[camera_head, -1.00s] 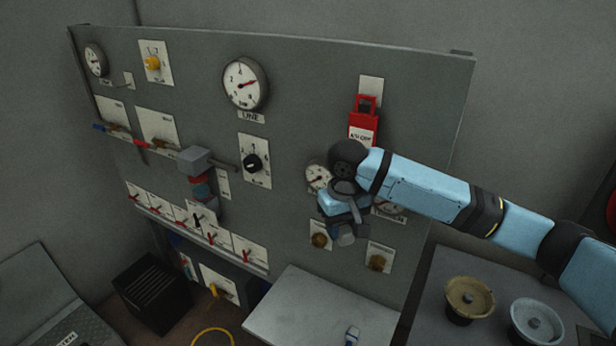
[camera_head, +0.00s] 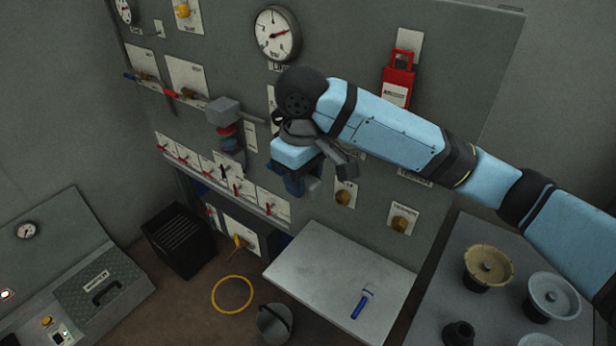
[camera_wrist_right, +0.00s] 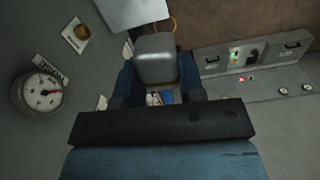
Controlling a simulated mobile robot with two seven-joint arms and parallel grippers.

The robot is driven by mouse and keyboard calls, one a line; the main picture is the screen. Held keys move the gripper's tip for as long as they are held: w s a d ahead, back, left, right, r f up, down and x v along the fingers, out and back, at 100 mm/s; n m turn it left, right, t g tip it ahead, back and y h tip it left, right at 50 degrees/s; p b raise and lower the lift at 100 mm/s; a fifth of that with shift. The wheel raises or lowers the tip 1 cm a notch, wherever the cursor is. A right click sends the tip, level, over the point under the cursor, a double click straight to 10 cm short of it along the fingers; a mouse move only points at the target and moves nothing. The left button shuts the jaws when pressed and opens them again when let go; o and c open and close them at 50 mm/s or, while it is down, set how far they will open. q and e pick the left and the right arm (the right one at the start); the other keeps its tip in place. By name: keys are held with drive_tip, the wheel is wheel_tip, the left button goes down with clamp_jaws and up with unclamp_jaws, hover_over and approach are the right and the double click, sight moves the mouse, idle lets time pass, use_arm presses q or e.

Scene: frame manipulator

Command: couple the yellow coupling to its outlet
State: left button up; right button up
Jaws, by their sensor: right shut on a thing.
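My right gripper (camera_head: 305,185) is in front of the panel, left of two brass-coloured round fittings (camera_head: 345,196) (camera_head: 402,221) on pale plates. In the right wrist view its dark blue fingers (camera_wrist_right: 157,85) are shut on a grey block-like piece with rounded edges (camera_wrist_right: 156,58). No yellow shows on that piece, and I cannot tell whether it is the coupling. A yellow hose loop (camera_head: 232,295) lies on the floor below the panel. A yellow fitting (camera_head: 238,242) sits on a low white plate above it. My left gripper is not in view.
A grey bracket with red and blue parts (camera_head: 223,108) juts from the panel left of my gripper. A black slatted crate (camera_head: 178,240) and a bucket (camera_head: 274,325) stand on the floor.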

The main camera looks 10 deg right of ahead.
drive_tip(key=w+a+f+n, duration=0.4)
drive_tip(key=w+a+f, duration=0.1)
drive_tip(key=f, duration=0.1)
drive_tip(key=shift+f+n, duration=0.2)
drive_tip(key=shift+n, duration=0.1)
drive_tip(key=shift+r, duration=0.1)
drive_tip(key=s+d+r+m, duration=0.7)
drive_tip(key=d+r, duration=0.3)
drive_tip(key=r, duration=0.2)
drive_tip(key=shift+s+r+m, duration=0.3)
drive_tip(key=shift+m, duration=0.2)
drive_tip(key=w+a+m, duration=0.4)
drive_tip(key=w+a, duration=0.6)
drive_tip(key=a, duration=0.2)
drive_tip(key=shift+w+a+m, duration=0.2)
drive_tip(key=shift+a+m, duration=0.1)
drive_tip(key=shift+a, duration=0.05)
